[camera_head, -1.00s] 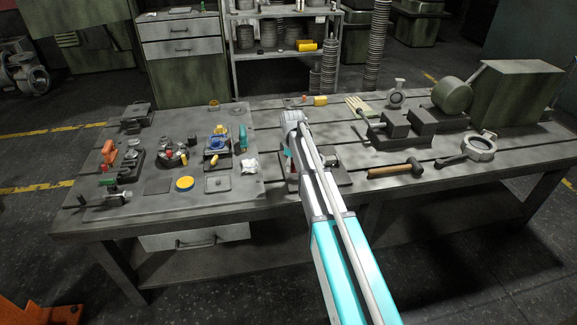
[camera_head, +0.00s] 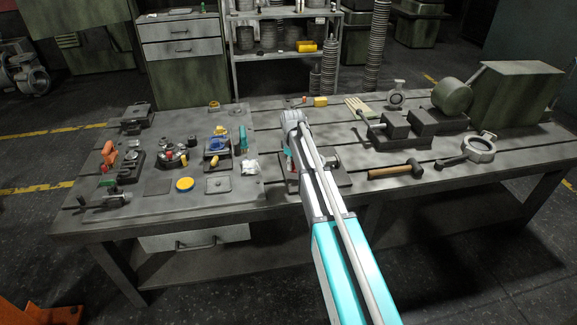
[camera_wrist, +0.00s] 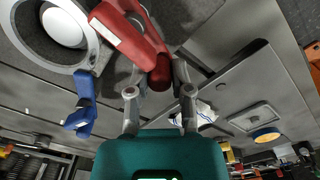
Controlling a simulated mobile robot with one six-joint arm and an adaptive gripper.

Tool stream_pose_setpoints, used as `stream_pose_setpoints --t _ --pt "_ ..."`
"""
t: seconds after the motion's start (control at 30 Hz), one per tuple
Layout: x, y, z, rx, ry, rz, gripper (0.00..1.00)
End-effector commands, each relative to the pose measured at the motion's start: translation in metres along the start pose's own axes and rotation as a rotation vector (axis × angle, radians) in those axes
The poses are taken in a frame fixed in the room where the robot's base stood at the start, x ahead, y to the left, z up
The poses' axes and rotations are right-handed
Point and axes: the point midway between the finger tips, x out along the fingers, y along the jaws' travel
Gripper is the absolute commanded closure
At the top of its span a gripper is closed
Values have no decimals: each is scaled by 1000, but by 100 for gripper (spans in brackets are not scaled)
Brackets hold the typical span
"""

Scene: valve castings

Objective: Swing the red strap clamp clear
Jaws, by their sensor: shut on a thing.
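The red strap clamp (camera_wrist: 128,35) shows in the wrist view as a red bar with a rounded dark-red end, reaching over toward a round grey casting (camera_wrist: 88,62) with a white dome inside. My gripper (camera_wrist: 159,94) has its two grey fingers on either side of the red end and is shut on it. A blue clamp (camera_wrist: 84,104) stands beside the casting, apart from my fingers. In the head view my arm covers most of this spot; only part of the dark base plate (camera_head: 343,181) shows beside it.
To the left on the bench lie a yellow disc (camera_head: 185,184), a flat grey plate (camera_head: 218,185), a white rag (camera_head: 250,166) and several small fixtures. To the right are a mallet (camera_head: 397,169), a ring casting (camera_head: 479,150) and dark blocks (camera_head: 398,125).

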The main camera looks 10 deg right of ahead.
Motion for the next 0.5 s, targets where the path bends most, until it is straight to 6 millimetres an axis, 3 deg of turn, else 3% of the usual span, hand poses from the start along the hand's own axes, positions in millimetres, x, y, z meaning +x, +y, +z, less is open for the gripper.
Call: stream_pose_setpoints --t 0.43,0.47,0.5 --pt "0 2 -1 64 -1 1 100" --pt "0 3 -1 64 -1 1 70" --pt "0 2 -1 63 -1 1 63"
